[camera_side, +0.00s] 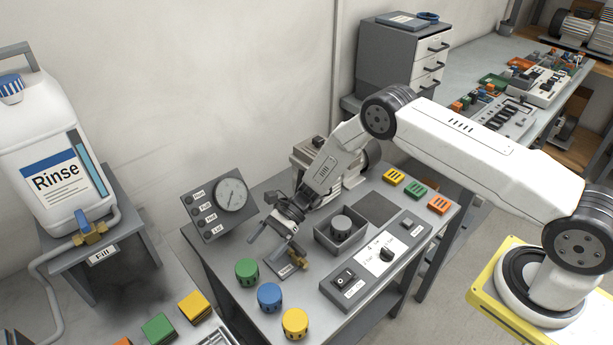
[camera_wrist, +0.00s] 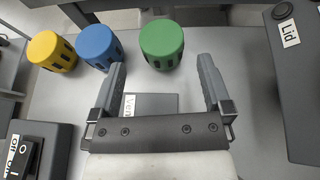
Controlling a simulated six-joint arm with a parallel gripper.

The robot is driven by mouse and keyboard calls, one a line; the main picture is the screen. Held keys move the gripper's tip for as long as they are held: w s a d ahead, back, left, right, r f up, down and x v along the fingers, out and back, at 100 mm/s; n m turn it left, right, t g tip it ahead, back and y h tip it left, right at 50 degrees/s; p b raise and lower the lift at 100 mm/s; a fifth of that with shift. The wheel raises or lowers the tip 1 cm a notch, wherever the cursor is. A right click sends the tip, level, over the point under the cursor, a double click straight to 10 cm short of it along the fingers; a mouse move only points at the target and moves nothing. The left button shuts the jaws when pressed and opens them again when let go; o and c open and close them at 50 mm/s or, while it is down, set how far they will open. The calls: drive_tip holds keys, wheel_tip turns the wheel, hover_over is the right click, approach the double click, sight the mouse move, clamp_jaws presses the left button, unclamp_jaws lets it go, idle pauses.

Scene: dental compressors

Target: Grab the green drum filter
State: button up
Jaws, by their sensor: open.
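The green drum filter (camera_side: 247,272) stands upright on the grey table near its left edge, beside the blue drum filter (camera_side: 269,297) and the yellow drum filter (camera_side: 295,323). In the wrist view the green drum (camera_wrist: 162,44) lies ahead of my gripper (camera_wrist: 162,75), roughly centred between the fingers and beyond their tips. The blue drum (camera_wrist: 99,46) and yellow drum (camera_wrist: 51,51) are to its left. My gripper (camera_side: 269,241) is open and empty, above the table and apart from the green drum.
A gauge panel (camera_side: 219,205) stands behind the drums. A small square cup housing (camera_side: 341,230) and a switch box (camera_side: 349,287) are to the right. Yellow, green and orange square blocks (camera_side: 415,190) lie at the far edge. A Rinse jug (camera_side: 55,150) stands left on a separate stand.

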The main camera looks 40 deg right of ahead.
sight(244, 268)
drive_tip(key=shift+x, duration=3.8)
drive_tip(key=shift+f, duration=0.1)
drive_tip(key=c, duration=1.1)
drive_tip(key=shift+r, duration=0.2)
drive_tip(key=shift+r, duration=0.9)
drive_tip(key=s+d+r, duration=0.1)
drive_tip(key=s+r, duration=0.2)
drive_tip(key=s, duration=0.1)
drive_tip(key=s+d+r, duration=0.2)
drive_tip(key=s+r, duration=0.2)
drive_tip(key=s+d+r, duration=0.2)
drive_tip(key=s+r, duration=0.1)
drive_tip(key=s, duration=0.1)
drive_tip(key=shift+s+d+r, duration=0.25)
drive_tip(key=shift+s+r, duration=0.15)
